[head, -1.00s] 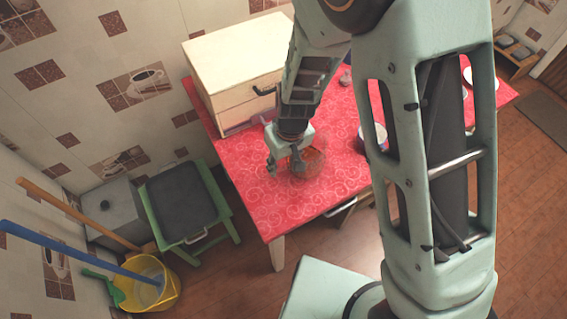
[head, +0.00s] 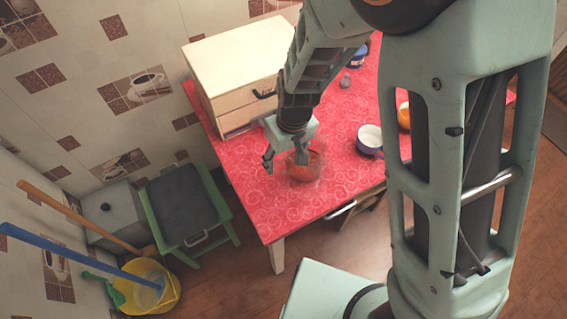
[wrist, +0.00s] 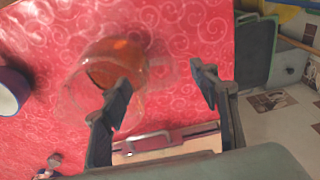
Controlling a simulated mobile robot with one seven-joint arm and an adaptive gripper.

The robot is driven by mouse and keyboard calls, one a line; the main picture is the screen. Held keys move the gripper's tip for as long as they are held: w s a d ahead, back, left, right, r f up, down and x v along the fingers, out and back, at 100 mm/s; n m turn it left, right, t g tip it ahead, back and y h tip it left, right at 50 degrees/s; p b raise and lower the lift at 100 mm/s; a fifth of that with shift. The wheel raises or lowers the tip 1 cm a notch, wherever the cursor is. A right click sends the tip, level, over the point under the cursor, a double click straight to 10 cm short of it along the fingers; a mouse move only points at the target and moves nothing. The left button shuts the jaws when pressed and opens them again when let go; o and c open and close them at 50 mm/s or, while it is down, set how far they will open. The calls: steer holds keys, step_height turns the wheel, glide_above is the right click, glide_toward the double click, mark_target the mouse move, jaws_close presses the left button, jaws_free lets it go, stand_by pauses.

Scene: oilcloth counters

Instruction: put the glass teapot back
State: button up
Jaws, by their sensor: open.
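The glass teapot (head: 306,168), clear with orange-red tea inside, stands on the red patterned table (head: 290,212). My gripper (head: 284,160) is open, just left of the teapot in the head view. In the wrist view the teapot (wrist: 112,62) lies beyond the left finger, which partly covers it. A clear glass part, perhaps its handle, reaches toward the gap between the fingers of my gripper (wrist: 163,83). I cannot tell whether a finger touches the glass.
A cream wooden chest (head: 235,62) with a dark handle stands at the table's back left. A blue-and-white mug (head: 369,138) stands right of the teapot, with an orange item (head: 404,115) beyond. A green stool (head: 188,215) stands left of the table. The front left table corner is clear.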

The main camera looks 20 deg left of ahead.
step_height(320, 180, up, 7)
steer(key=shift+s+d+r, duration=0.2)
steer(key=shift+d, duration=0.25)
